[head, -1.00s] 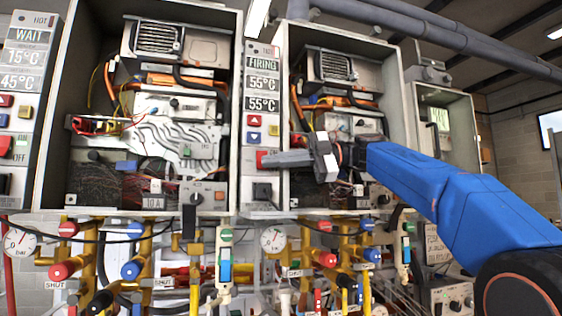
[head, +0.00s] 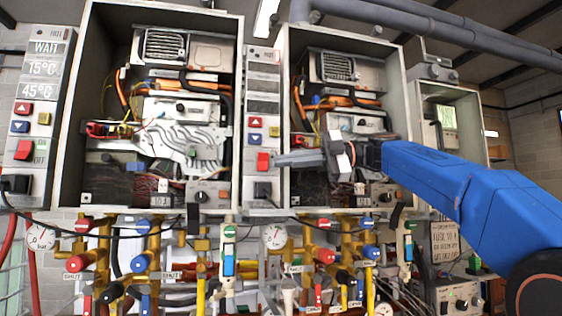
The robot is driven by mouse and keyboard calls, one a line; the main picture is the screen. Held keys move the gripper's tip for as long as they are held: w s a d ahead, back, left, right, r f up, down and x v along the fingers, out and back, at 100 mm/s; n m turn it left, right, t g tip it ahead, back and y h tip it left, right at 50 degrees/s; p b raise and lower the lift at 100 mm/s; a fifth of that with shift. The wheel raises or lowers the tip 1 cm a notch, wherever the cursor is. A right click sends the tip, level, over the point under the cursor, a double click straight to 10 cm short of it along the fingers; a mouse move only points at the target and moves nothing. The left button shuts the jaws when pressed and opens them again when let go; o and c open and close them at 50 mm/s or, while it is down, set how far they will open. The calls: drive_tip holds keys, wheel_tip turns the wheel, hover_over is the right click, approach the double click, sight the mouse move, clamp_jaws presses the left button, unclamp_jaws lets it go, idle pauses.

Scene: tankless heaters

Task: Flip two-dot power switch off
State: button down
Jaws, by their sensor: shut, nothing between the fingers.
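The middle control panel (head: 263,112) is in the head view, between two open heater cabinets. Its red power switch (head: 263,161) is low on the panel, and its display windows (head: 263,85) are blank. My gripper (head: 280,160) is shut and empty, its tip just right of this switch; a small gap seems to show between them. The left panel (head: 47,90) reads WAIT, 15°C and 45°C and has its own red switch (head: 25,150) marked ON and OFF. I cannot make out dot marks on either switch.
Red and blue arrow buttons (head: 255,122) sit just above the middle switch, and a black socket (head: 262,190) is below. The right heater cabinet's wall (head: 284,110) stands close behind my gripper. Pipes, valves and a gauge (head: 274,237) crowd the space underneath.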

drive_tip(key=d, duration=0.7)
drive_tip(key=shift+d, duration=0.35)
drive_tip(key=s+d+f+m+t+h, duration=0.25)
drive_tip(key=f+m, duration=0.35)
drive_tip(key=f, duration=0.3)
drive_tip(key=s+d+f+m+t+h, duration=0.1)
drive_tip(key=s+f+m+h, duration=0.25)
drive_tip(key=f+m, duration=0.4)
drive_tip(key=s+d+f+m+t+h, duration=0.15)
drive_tip(key=s+f+m, duration=0.3)
drive_tip(key=f, duration=0.55)
drive_tip(key=s+d+f+m+h, duration=0.3)
drive_tip(key=s+d+f+m, duration=0.1)
drive_tip(key=f, duration=0.7)
drive_tip(key=s+d+f+m+h, duration=0.3)
drive_tip(key=s+d+f+m, duration=0.2)
drive_tip(key=f, duration=0.7)
drive_tip(key=s+d+f+m+h, duration=0.3)
drive_tip(key=s+d+f, duration=0.5)
drive_tip(key=s+f, duration=0.3)
drive_tip(key=shift+f+m+t, duration=0.15)
drive_tip(key=shift+m+t, duration=0.15)
drive_tip(key=shift+m, duration=0.5)
